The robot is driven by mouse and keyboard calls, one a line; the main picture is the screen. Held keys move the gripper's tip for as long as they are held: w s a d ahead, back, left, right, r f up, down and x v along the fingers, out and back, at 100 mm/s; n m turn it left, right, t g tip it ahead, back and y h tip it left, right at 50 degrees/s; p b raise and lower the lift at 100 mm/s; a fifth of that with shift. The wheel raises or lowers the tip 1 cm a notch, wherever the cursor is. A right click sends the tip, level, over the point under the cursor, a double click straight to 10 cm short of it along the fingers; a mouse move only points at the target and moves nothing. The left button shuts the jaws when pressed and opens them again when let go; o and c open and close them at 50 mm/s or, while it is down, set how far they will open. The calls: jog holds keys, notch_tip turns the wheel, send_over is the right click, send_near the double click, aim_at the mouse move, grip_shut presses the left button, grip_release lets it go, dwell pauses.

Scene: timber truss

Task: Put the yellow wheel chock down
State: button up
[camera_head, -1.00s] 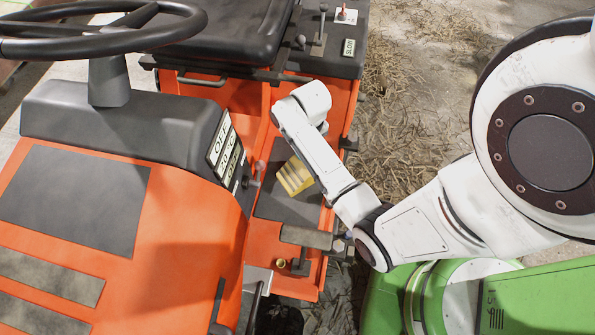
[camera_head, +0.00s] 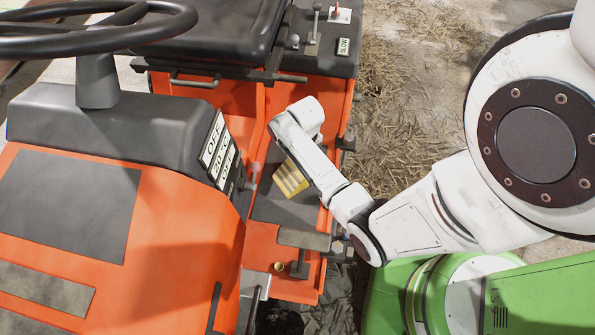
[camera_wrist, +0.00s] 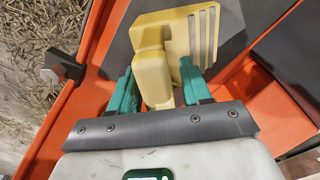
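The yellow wheel chock (camera_head: 291,180) has pale stripes on one face. In the head view it is over the dark mat (camera_head: 283,211) on the orange vehicle's footwell floor, beside my forearm. Whether it touches the mat cannot be told. In the wrist view the chock (camera_wrist: 152,72) lies tilted between the green fingers of my gripper (camera_wrist: 160,84). The fingers are close against its sides, and the gripper appears shut on it. My gripper is hidden behind my arm in the head view.
The console with the OIL label (camera_head: 213,137) stands left of the footwell, and the black seat (camera_head: 225,35) lies behind it. Straw-strewn ground (camera_head: 400,130) lies to the right.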

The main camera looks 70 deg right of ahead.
grip_shut()
dwell(1.2)
